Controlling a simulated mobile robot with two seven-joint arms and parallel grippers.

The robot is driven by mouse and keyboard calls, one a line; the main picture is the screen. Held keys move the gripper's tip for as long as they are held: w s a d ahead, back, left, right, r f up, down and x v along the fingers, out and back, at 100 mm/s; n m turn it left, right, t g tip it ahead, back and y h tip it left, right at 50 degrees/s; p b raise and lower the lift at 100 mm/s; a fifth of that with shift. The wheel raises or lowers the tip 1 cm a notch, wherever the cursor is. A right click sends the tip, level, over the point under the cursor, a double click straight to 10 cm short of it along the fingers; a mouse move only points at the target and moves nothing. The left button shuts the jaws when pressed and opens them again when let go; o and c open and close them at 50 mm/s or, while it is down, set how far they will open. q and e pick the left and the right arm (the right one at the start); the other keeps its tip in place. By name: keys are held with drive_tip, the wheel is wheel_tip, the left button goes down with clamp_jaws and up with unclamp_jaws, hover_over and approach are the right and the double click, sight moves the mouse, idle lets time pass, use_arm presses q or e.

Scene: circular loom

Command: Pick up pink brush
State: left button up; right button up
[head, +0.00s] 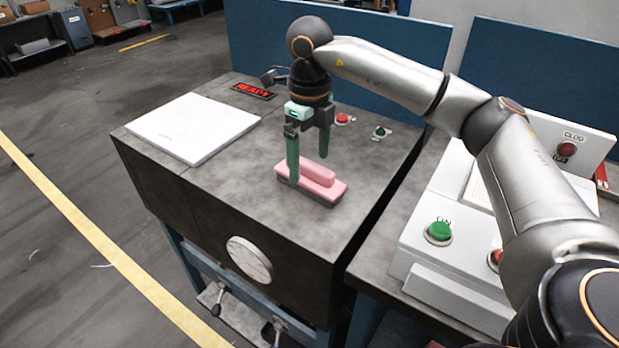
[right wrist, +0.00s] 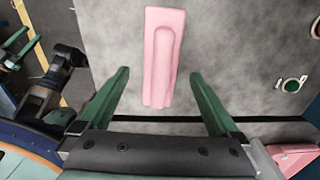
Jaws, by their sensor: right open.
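The pink brush (head: 314,182) lies on the grey top of the dark cabinet (head: 215,178), near its front right part. It has a raised pink handle and a dark underside. My right gripper (head: 309,167) is open above the brush, with its green fingers pointing down. In the right wrist view the brush (right wrist: 161,57) lies ahead of the two open fingertips (right wrist: 160,76), roughly centred between them. Nothing is held. My left gripper is not in the head view; a dark arm part with green fingers shows at the left of the right wrist view.
A white panel (head: 193,127) lies at the left of the cabinet top. A READY sign (head: 253,91), a red button (head: 342,119) and a green button (head: 381,132) are at the back. A white control box (head: 450,255) stands on the right. Blue partitions (head: 250,45) rise behind.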

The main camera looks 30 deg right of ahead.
drive_tip(key=shift+f, duration=1.25)
clamp_jaws()
